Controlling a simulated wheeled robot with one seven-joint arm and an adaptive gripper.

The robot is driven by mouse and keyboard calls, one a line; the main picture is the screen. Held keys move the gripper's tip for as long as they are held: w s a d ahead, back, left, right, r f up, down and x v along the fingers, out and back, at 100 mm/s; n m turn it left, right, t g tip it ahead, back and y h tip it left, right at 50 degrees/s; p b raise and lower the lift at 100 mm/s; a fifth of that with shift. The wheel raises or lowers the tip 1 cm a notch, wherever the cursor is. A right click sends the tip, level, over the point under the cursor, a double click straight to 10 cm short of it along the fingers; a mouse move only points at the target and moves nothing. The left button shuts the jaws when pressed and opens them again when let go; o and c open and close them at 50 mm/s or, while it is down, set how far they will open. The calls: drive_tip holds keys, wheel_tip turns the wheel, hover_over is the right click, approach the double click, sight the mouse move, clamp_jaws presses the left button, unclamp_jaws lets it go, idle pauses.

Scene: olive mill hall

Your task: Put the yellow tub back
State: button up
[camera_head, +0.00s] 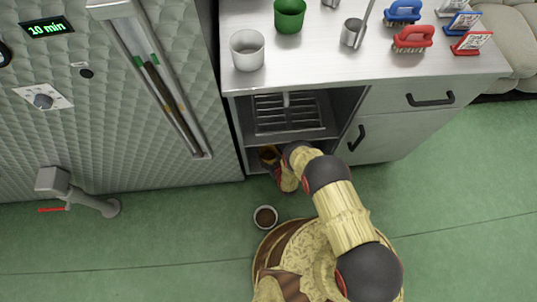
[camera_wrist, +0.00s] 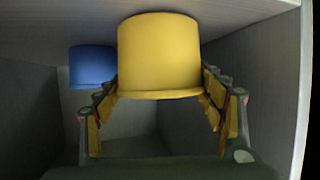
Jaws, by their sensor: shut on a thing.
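The yellow tub (camera_wrist: 159,58) fills the middle of the wrist view, between the two fingers of my gripper (camera_wrist: 160,88). The fingers are shut on its sides. It is inside a grey-walled compartment, and I cannot tell whether it touches the compartment's surface. A blue tub (camera_wrist: 92,67) is farther in, to the left of the yellow one in the wrist view. In the head view my gripper (camera_head: 272,160) reaches into the low opening of the metal cabinet, and only a little of the yellow tub (camera_head: 268,153) shows there.
The steel counter (camera_head: 310,55) above holds a white tub (camera_head: 247,50), a green tub (camera_head: 289,14), a metal ladle (camera_head: 352,33) and red and blue brushes. A small cup of brown stuff (camera_head: 265,217) stands on the green floor near my base. A padded tank (camera_head: 100,110) is left.

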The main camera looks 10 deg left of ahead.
sight(273, 160)
drive_tip(key=shift+w+f, duration=0.1)
drive_tip(key=shift+f, duration=0.05)
drive_tip(key=o, duration=1.4)
drive_tip(key=shift+f, duration=0.1)
drive_tip(key=p+v, duration=0.3)
drive_tip(key=v, duration=0.3)
drive_tip(key=shift+r+p, duration=0.2)
drive_tip(key=shift+p, duration=0.15)
drive_tip(key=shift+v, duration=0.8)
drive_tip(key=shift+f, duration=0.1)
